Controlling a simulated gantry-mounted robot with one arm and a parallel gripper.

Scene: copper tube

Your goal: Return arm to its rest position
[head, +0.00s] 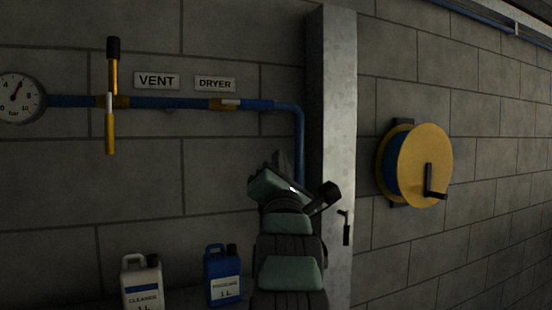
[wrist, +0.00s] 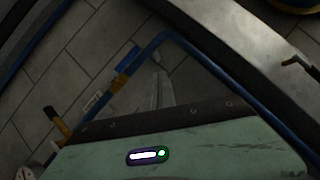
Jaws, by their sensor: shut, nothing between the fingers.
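My arm stands in the lower middle of the head view, with its green and black links in front of the wall. Its upper end is folded over near the blue downpipe (head: 299,145); that end hides part of the pipe's lower run. My gripper (wrist: 160,78) shows in the wrist view as a narrow grey shape beyond the dark edge of my green wrist housing. Its fingers are together and hold nothing. In the head view I cannot make out the fingertips clearly.
A grey metal post (head: 331,90) stands close right of my arm. A yellow hose reel (head: 425,165) hangs farther right. A yellow-handled valve (head: 110,100) and gauge (head: 20,97) are at left. White (head: 142,283) and blue (head: 222,277) jugs stand low, left of my arm.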

